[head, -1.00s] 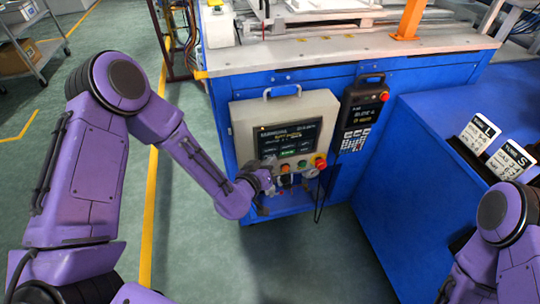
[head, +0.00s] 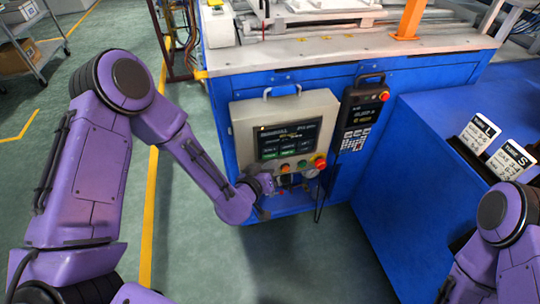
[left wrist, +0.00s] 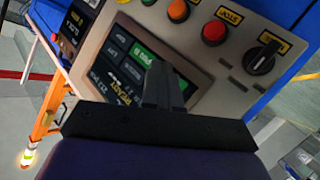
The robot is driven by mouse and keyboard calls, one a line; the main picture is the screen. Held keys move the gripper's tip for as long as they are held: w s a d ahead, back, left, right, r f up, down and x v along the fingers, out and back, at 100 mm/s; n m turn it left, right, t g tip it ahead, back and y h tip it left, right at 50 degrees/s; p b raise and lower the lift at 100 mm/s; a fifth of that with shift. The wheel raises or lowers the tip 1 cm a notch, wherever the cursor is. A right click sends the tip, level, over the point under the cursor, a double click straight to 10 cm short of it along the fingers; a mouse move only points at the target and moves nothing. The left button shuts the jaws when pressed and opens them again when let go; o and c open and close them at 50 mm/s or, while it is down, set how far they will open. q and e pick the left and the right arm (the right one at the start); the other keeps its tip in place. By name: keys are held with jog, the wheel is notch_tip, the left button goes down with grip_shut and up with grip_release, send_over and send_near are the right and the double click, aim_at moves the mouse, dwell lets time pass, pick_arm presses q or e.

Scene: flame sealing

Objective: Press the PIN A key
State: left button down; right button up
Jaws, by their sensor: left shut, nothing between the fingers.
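The control panel (head: 285,130) is a beige box on the blue machine's front, with a dark screen (head: 284,141) showing several keys. One key, probably PIN A, is lit green (left wrist: 143,53) in the left wrist view; its lettering is hard to read. My left gripper (head: 270,184) is at the panel's lower edge in the head view. In the left wrist view its dark fingers (left wrist: 158,72) are shut and empty, pointing over the screen just beside the green key. I cannot tell whether they touch the screen. My right gripper is out of view.
Below the screen are buttons, including a red one (left wrist: 214,33), and a black rotary knob (left wrist: 263,55). A handheld pendant (head: 360,115) hangs right of the panel. Two label cards (head: 480,132) stand on the blue cabinet at right. Open green floor lies to the left.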

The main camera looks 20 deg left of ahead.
pick_arm(q)
jog(key=s+d, duration=0.1)
jog(key=s, duration=0.1)
jog(key=s+d, duration=0.1)
jog(key=s, duration=0.1)
jog(key=shift+d+b, duration=0.35)
jog(key=shift+d, duration=0.05)
dwell(0.6)
jog(key=s+a+f+n+g+y+p, duration=0.1)
jog(key=s+a+f+g+y, duration=0.1)
jog(key=s+a+f, duration=0.3)
jog(key=s+a+f+n+g+y+p, duration=0.1)
jog(key=s+a+f+g, duration=0.4)
jog(key=s, duration=0.8)
jog(key=s+a+f+n+g+y+p, duration=0.1)
jog(key=s+a+f+g, duration=0.3)
jog(key=s, duration=0.5)
jog(key=shift+a+f+y, duration=0.8)
jog(key=shift+a, duration=0.15)
